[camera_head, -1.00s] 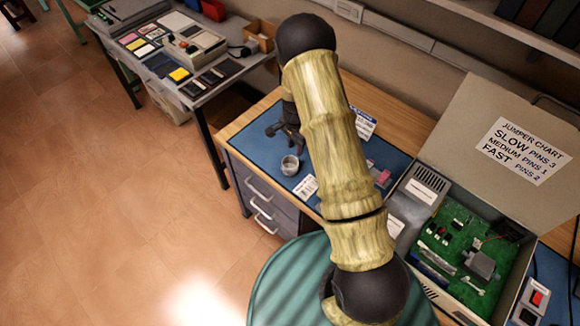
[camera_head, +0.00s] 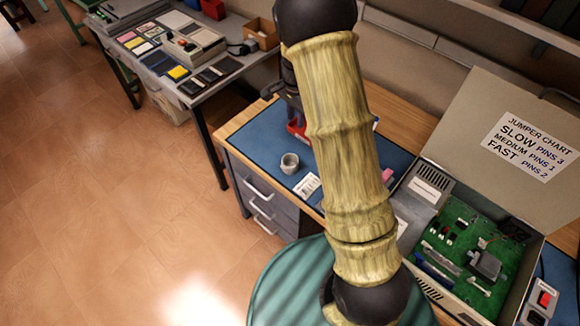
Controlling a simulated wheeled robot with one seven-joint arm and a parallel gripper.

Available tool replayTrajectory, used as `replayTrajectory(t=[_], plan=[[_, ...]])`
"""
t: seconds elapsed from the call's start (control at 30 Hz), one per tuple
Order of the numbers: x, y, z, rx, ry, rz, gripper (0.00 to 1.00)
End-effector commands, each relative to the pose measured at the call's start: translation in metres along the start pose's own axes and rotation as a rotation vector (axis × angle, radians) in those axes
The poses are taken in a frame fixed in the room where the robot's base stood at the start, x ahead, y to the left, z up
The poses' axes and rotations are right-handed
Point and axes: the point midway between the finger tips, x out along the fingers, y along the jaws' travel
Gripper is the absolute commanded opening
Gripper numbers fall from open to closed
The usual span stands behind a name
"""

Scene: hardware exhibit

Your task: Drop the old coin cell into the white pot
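The small whitish pot (camera_head: 289,163) stands upright on the blue mat (camera_head: 262,138), near the desk's left front. I cannot make out the coin cell in this view. My gripper (camera_head: 293,100) is a dark shape above the mat, behind the pot and left of my arm. My arm covers part of it, and its fingers are too small and dark to show whether they are open or hold anything. A red object (camera_head: 298,130) shows just below the gripper; I cannot tell whether they touch.
An open case with a green circuit board (camera_head: 462,250) and a jumper chart (camera_head: 525,147) on its lid is at the right. A white card (camera_head: 307,186) lies right of the pot. A side table (camera_head: 205,97) with devices stands at the back left. My arm hides the mat's middle.

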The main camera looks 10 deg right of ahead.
Motion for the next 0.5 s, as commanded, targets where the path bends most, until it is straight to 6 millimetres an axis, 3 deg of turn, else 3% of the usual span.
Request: replayTrajectory(t=[0.2,0.5], plan=[[-0.037,-0.001,0.0,-0.001,0.002,-0.003,0.29],[-0.049,0.0,0.0,0.0,0.0,0.0,0.29]])
